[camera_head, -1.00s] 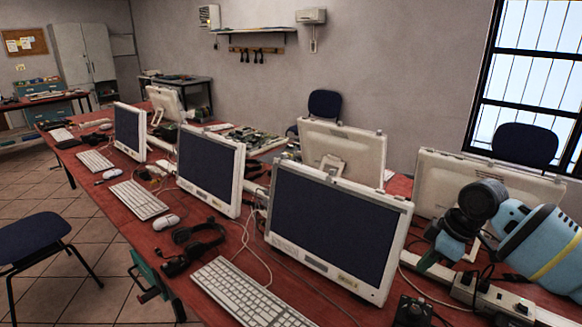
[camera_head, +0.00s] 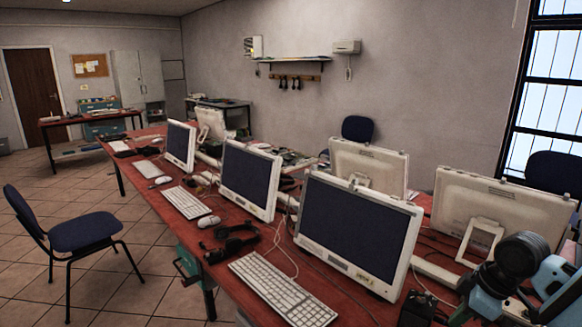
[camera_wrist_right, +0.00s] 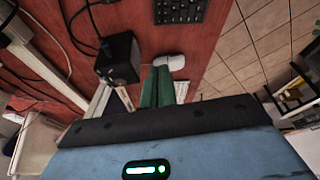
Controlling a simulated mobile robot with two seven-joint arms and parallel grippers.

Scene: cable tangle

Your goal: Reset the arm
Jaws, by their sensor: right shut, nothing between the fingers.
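My right arm shows at the lower right corner of the head view, with its dark round wrist joint and light blue parts. My right gripper (camera_head: 484,305) is at the bottom edge there, partly cut off, in front of the white monitor's back. In the right wrist view its two green fingers (camera_wrist_right: 157,88) are together with nothing between them. They are over the red table near a black box (camera_wrist_right: 118,58) and a white mouse (camera_wrist_right: 170,61). My left gripper is out of view.
Several monitors (camera_head: 360,230), keyboards (camera_head: 284,290) and a headset (camera_head: 230,243) crowd the long red table (camera_head: 225,285). Loose cables lie around the black box. A dark blue chair (camera_head: 85,232) stands on the open tiled floor (camera_head: 130,290) at left.

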